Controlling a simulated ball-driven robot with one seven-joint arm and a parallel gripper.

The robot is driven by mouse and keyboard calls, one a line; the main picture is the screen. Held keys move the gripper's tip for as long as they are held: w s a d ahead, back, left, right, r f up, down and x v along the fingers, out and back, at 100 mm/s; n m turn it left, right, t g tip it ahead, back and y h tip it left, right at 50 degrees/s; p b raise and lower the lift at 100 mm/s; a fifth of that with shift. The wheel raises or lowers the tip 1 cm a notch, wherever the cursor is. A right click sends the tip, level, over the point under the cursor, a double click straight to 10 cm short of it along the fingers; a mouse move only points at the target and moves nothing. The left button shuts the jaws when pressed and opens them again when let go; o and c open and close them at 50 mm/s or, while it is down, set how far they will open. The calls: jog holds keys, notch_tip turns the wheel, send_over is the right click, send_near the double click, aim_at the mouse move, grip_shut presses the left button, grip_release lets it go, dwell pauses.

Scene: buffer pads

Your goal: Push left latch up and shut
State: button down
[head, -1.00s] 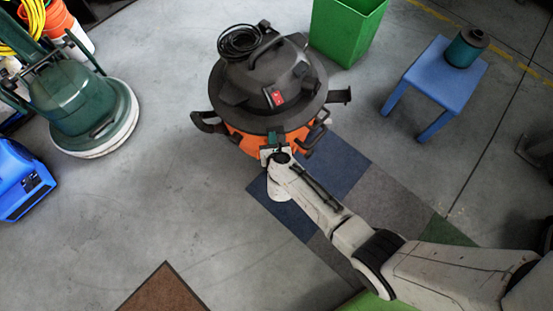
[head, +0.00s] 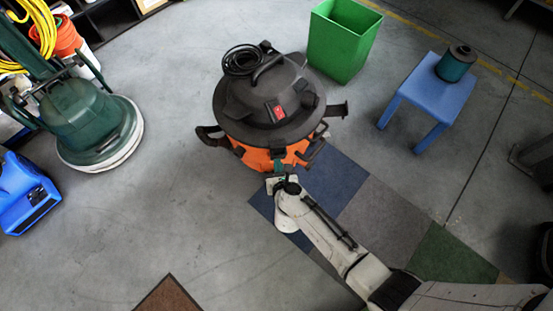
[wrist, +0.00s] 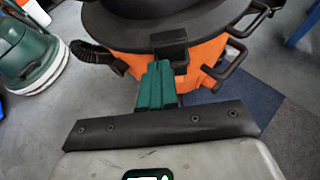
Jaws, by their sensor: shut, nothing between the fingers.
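The vacuum has a black lid (head: 270,100) and an orange drum (head: 255,158); it stands upright ahead of my gripper. In the wrist view a black block (wrist: 170,42) hangs from the lid rim over the drum, just beyond my fingertips; it looks like a latch, but I cannot tell if it is the left one. My gripper (wrist: 160,66) has teal fingers, shut and empty, in front of the orange drum (wrist: 205,52). Contact with the block is unclear. My gripper (head: 277,166) also shows at the drum's near side in the head view.
Black loop handles (wrist: 235,58) stick out right of the fingers. A ribbed black fitting (wrist: 92,52) is at the left. A green bin (head: 342,45), a blue table (head: 432,92) and a green floor machine (head: 90,120) stand around. Floor left of the vacuum is clear.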

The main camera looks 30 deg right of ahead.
jog(key=s+r, duration=0.1)
jog(key=r, duration=0.1)
jog(key=s+a+r+p, duration=0.1)
jog(key=s, duration=0.1)
jog(key=shift+s+a+r+p, duration=0.2)
jog(key=shift+s+r+p, duration=0.1)
jog(key=shift+r, duration=0.1)
jog(key=shift+w, duration=0.1)
jog(key=a+r+n+t+y+p, duration=0.1)
jog(key=a+r+n+y, duration=0.45)
jog(key=n, duration=0.65)
jog(key=a+r+n+t+y+p, duration=0.1)
jog(key=a+r+n+y, duration=0.2)
jog(key=r+n+y, duration=0.5)
jog(key=s+d+r+n+g+h+p, duration=0.1)
jog(key=s+d+r+n+g+h, duration=0.2)
jog(key=s+d+n+g, duration=0.3)
jog(key=s+d+r+n+g+h+p, duration=0.1)
jog(key=s+d+r+n+g+h, duration=0.2)
jog(key=s+d+n+g+h, duration=0.3)
jog(key=s+d+n+g, duration=0.1)
jog(key=s+d+n, duration=0.3)
jog(key=s+n, duration=0.4)
jog(key=shift+s+r, duration=0.2)
jog(key=shift+s, duration=1.15)
